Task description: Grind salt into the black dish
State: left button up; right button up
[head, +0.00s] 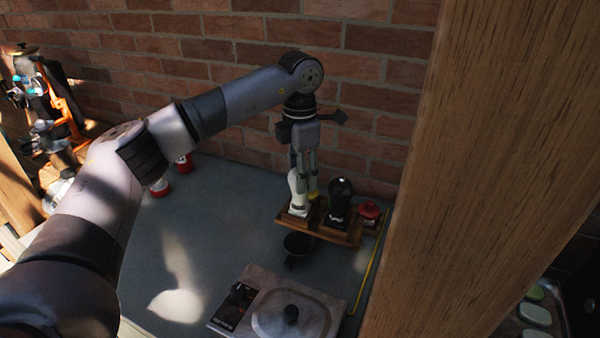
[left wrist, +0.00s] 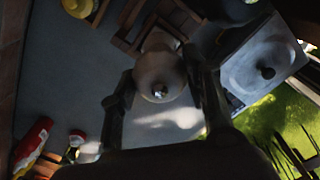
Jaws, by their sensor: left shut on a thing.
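My left gripper (head: 304,182) points down and is shut on the white grinder (head: 297,205), which stands upright at the left end of a wooden rack (head: 325,236). I cannot tell whether its base touches the rack. In the left wrist view the white grinder (left wrist: 158,72) sits between the two fingers (left wrist: 160,90), its small metal knob towards the camera. A black grinder (head: 341,204) stands on the rack to its right. The black dish (head: 298,243) is on the grey table in front of the rack. My right gripper is out of view.
A red-lidded jar (head: 369,213) is right of the rack. A wooden post (head: 470,170) closes the right side, a brick wall (head: 220,45) the back. The table's left middle (head: 210,235) is clear.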

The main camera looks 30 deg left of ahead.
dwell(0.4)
pick_arm(q)
jog(key=o, duration=1.2)
notch_tip(320, 180, up, 12)
